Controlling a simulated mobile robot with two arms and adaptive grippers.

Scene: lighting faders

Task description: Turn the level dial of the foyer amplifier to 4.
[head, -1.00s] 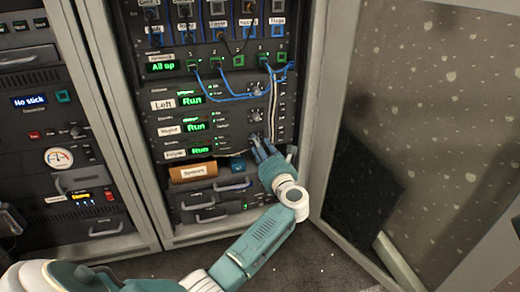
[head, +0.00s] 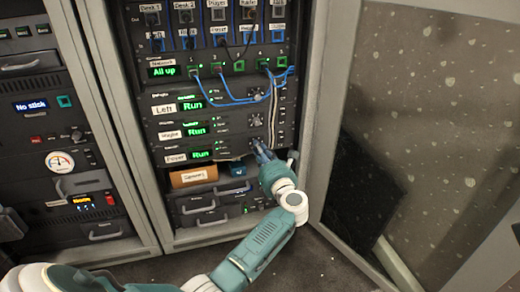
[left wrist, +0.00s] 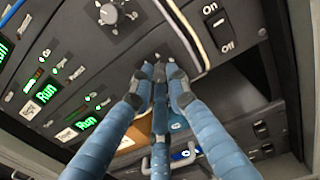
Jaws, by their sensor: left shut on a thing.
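The foyer amplifier (head: 175,158) is the lowest of three similar units in the middle rack, with a green "Run" display (head: 200,154). My left gripper (head: 257,146) is at the right part of its front, where the level dial is. In the left wrist view the blue fingers (left wrist: 160,70) come together against the panel and are shut on the dial. The dial and its pointer are hidden by the fingers, so I cannot read its setting. The foyer "Run" display also shows there (left wrist: 85,124). My right gripper is not in view.
Above are the middle amplifier with its dial (head: 256,120) and the left amplifier (head: 164,109). Blue cables (head: 230,101) hang over the upper units. A brown labelled box (head: 193,177) sits below. An open rack door (head: 420,120) stands at the right.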

